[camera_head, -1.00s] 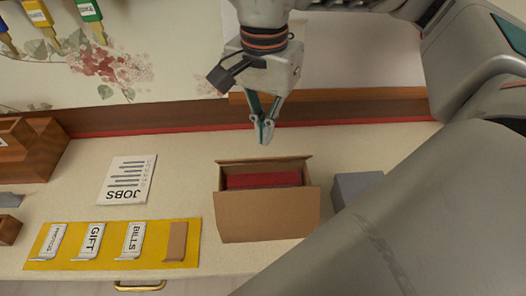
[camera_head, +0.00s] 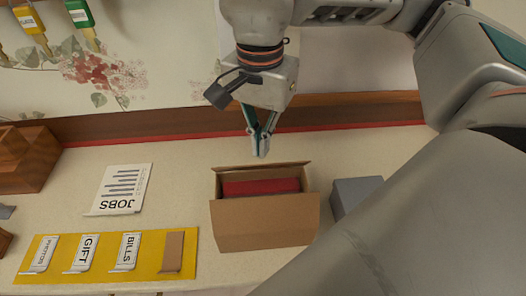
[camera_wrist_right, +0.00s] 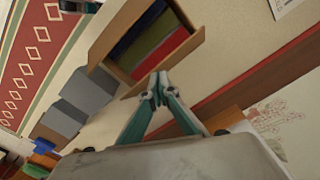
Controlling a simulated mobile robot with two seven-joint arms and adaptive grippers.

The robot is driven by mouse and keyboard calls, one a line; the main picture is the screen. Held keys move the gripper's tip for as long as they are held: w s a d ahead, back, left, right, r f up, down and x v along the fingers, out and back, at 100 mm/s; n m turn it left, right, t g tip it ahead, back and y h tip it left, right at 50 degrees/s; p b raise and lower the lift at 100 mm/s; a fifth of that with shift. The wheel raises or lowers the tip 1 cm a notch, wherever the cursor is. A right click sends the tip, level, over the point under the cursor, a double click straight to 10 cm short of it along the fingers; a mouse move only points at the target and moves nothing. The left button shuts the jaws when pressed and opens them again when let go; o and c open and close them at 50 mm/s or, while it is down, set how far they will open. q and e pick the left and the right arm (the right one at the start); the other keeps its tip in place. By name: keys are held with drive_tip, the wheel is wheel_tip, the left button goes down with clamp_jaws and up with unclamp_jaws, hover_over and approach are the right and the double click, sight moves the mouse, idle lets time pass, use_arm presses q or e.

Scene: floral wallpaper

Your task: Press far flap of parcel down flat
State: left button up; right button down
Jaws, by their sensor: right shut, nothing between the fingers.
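The parcel (camera_head: 265,225) is an open brown cardboard box on the counter, with red contents (camera_head: 260,188) inside. Its far flap (camera_head: 290,167) stands up along the back edge, not flat. In the right wrist view, the parcel (camera_wrist_right: 192,46) shows red, green and blue contents. My right gripper (camera_head: 261,154) is shut and empty, pointing down just behind and above the far flap; I cannot tell if it touches. Its fingertips also show in the right wrist view (camera_wrist_right: 158,90), close to the box edge. My left gripper is not in view.
A grey box (camera_head: 355,195) stands close to the right of the parcel. A JOBS sheet (camera_head: 118,190) and a yellow mat (camera_head: 150,262) with labelled holders lie left. A wooden ledge (camera_head: 150,125) runs behind. Bare counter separates the sheet and parcel.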

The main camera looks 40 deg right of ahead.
idle(0.6)
drive_tip(key=shift+f, duration=0.4)
drive_tip(key=shift+f+b, duration=0.6)
drive_tip(key=shift+f, duration=0.1)
drive_tip(key=shift+r, duration=0.15)
